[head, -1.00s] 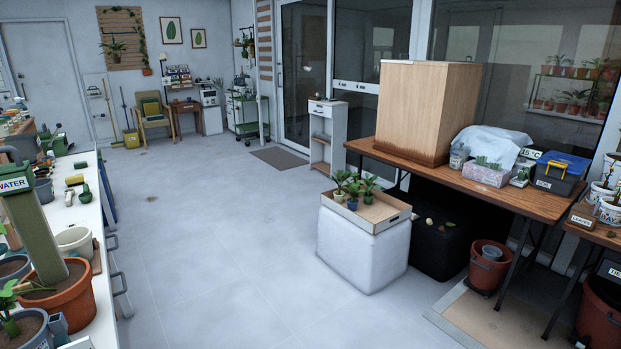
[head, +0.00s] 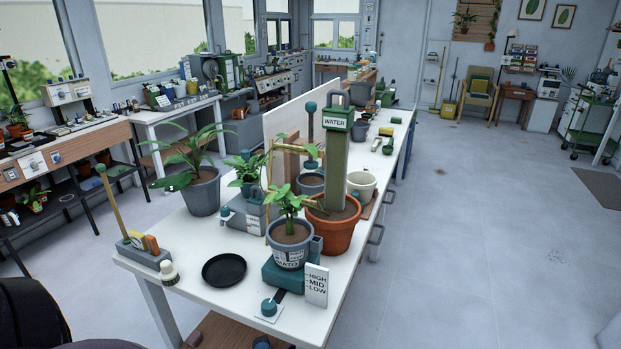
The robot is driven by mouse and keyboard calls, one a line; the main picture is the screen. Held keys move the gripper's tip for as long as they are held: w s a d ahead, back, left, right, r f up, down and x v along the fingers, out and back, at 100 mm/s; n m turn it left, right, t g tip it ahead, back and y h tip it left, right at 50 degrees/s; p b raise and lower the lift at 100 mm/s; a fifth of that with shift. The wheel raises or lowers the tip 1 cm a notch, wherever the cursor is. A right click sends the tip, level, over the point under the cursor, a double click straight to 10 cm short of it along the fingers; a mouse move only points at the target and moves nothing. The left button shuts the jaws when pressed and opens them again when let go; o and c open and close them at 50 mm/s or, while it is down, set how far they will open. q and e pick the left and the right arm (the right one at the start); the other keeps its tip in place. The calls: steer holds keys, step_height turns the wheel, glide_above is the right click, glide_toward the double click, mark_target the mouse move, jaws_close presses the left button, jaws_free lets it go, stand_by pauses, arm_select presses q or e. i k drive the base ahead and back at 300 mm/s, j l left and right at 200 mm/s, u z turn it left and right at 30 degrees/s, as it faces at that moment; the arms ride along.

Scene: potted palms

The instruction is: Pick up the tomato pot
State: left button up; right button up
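The tomato pot (head: 289,252) is a grey pot with a small green leafy plant and a label of which "MATO" can be read. It stands upright on a teal block or stand at the near end of the white table (head: 205,232). A white card reading HIGH, MID, LOW (head: 316,285) stands just in front of it to the right. Neither of my grippers is in view.
A terracotta pot (head: 333,235) with a tall green WATER post stands close behind on the right. A larger grey potted plant (head: 203,192) stands left, and a black saucer (head: 224,270) lies at the front left. A tool holder (head: 147,258) sits at the left corner. Floor to the right is clear.

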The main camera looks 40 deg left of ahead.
mark_target(290, 252)
steer(key=i+l+u, duration=0.15)
steer(key=u, duration=0.3)
steer(key=i+l+u, duration=0.1)
steer(key=u, duration=0.35)
steer(key=l+u, duration=0.25)
steer(key=u, duration=0.2)
steer(key=i+l+u, duration=0.1)
steer(key=l+u, duration=0.15)
steer(key=u, duration=0.2)
steer(key=l+u, duration=0.2)
steer(key=u, duration=0.2)
